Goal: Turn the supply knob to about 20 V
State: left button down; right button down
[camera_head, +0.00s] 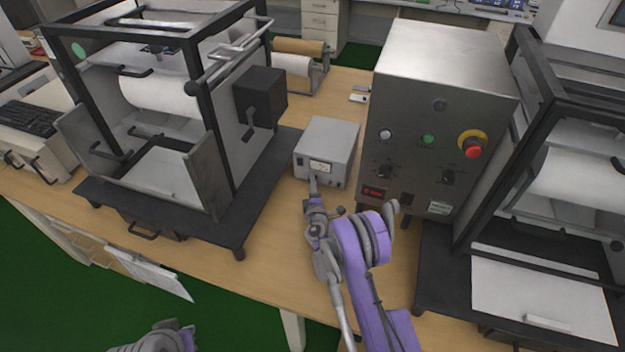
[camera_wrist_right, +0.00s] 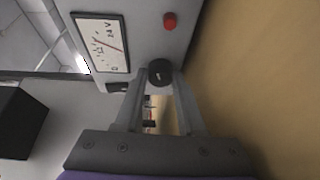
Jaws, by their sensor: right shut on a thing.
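The power supply is a light grey box (camera_head: 325,146) on the wooden bench, with a white dial meter (camera_head: 320,167) on its front. In the right wrist view the meter (camera_wrist_right: 101,43) appears turned on its side, with a dark red needle slanting across it; its figures are too small to read surely. The round black supply knob (camera_wrist_right: 160,72) sits on the panel beside it. My right gripper (camera_wrist_right: 159,82) is shut on the knob, a finger at each side; in the head view my right gripper (camera_head: 312,182) hides the knob. Only part of my left arm shows at the bottom edge.
A red terminal (camera_wrist_right: 170,21) is on the supply panel near the knob. A steel control cabinet (camera_head: 440,110) with a red emergency button (camera_head: 473,148) stands close on the right. A black-framed machine (camera_head: 160,110) stands on the left. Bench in front of the supply is bare.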

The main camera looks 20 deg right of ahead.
dwell(0.3)
jog(key=c, duration=0.5)
grip_release()
jog(key=s, duration=0.3)
jog(key=s+a+b, duration=0.1)
jog(key=s, duration=0.6)
jog(key=shift+s+a+r+b, duration=0.25)
jog(key=shift+s+a+b, duration=0.05)
jog(key=shift+a, duration=0.1)
